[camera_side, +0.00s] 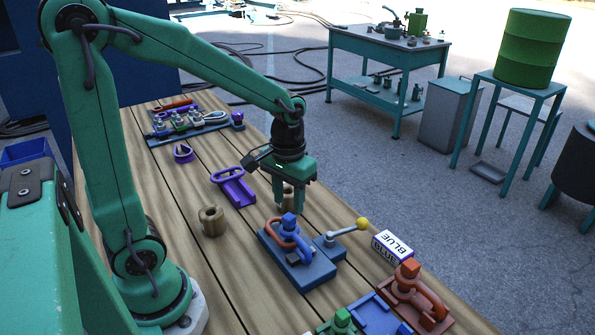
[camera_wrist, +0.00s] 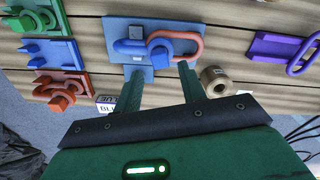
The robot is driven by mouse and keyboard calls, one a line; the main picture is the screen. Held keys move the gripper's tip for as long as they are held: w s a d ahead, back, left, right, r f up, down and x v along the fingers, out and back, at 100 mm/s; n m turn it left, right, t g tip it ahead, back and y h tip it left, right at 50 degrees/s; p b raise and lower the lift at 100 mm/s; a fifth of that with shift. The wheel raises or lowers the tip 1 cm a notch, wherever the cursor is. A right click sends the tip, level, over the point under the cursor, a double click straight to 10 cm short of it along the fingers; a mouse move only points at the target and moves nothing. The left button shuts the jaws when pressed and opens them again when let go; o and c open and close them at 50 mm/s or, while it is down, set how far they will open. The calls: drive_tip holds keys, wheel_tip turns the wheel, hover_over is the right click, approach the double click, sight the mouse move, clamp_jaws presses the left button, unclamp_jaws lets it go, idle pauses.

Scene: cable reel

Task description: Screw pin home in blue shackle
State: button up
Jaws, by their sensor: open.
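The blue shackle (camera_side: 300,248) stands on a blue base plate (camera_side: 312,276), with an orange-red link (camera_side: 276,234) looped through it. The pin's blue head (camera_side: 288,220) is on top. In the wrist view, the shackle (camera_wrist: 128,47), link (camera_wrist: 197,42) and pin head (camera_wrist: 160,56) show beyond my fingertips. My gripper (camera_side: 287,208) points down, open and empty, above and behind the shackle. In the wrist view, my gripper (camera_wrist: 160,72) has one finger to each side of the pin head's line, apart from it. The pin's shank and thread are hidden.
A lever with a yellow knob (camera_side: 362,224) and a BLUE sign block (camera_side: 392,246) stand right of the base. A red shackle (camera_side: 420,296) and green pin head (camera_side: 343,317) are nearer.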

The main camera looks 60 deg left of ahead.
sight(289, 216)
drive_tip(key=shift+f, duration=0.2)
drive_tip(key=shift+f, duration=2.15)
clamp_jaws()
drive_tip(key=shift+m, duration=0.5)
